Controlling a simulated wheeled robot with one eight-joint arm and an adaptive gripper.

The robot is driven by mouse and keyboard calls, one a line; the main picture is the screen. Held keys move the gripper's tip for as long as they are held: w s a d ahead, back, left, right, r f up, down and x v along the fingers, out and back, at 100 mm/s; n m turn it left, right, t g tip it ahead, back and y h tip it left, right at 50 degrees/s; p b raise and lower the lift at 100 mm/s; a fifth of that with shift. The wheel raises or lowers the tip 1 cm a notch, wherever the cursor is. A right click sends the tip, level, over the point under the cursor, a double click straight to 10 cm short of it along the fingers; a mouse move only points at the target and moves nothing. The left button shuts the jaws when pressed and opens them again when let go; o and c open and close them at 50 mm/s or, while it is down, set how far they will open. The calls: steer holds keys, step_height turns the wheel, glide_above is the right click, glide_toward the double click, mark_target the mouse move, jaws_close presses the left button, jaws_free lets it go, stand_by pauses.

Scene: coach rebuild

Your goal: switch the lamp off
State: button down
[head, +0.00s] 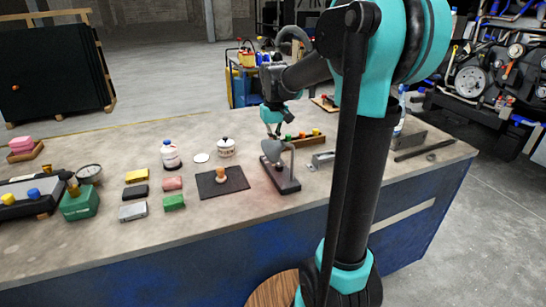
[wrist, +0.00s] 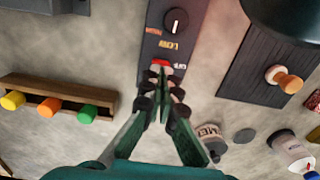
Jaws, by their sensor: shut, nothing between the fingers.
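The lamp has a grey shade (head: 272,150) on a thin stem above a dark base (head: 287,187) on the workbench. In the wrist view the lamp's base (wrist: 155,45) shows a dial (wrist: 176,21), a "LOW" label and a small red switch part (wrist: 160,63) with a label beside it. My gripper (wrist: 160,72) is shut and empty, its fingertips over the near end of the base, right at the red part. They partly cover it, and I cannot tell whether they touch it. In the head view my gripper (head: 274,133) is just behind the shade.
A wooden rack (wrist: 28,82) with yellow, orange and green pegs lies to one side of the base. A dark mat (head: 208,191) bearing a wooden knob (head: 220,175) lies on the other. A white lidded jar (head: 226,148) and a bottle (head: 170,156) stand nearby on the workbench (head: 240,228).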

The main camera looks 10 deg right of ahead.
steer(key=shift+f, duration=1.1)
stand_by(1.1)
steer(key=shift+r, duration=3.55)
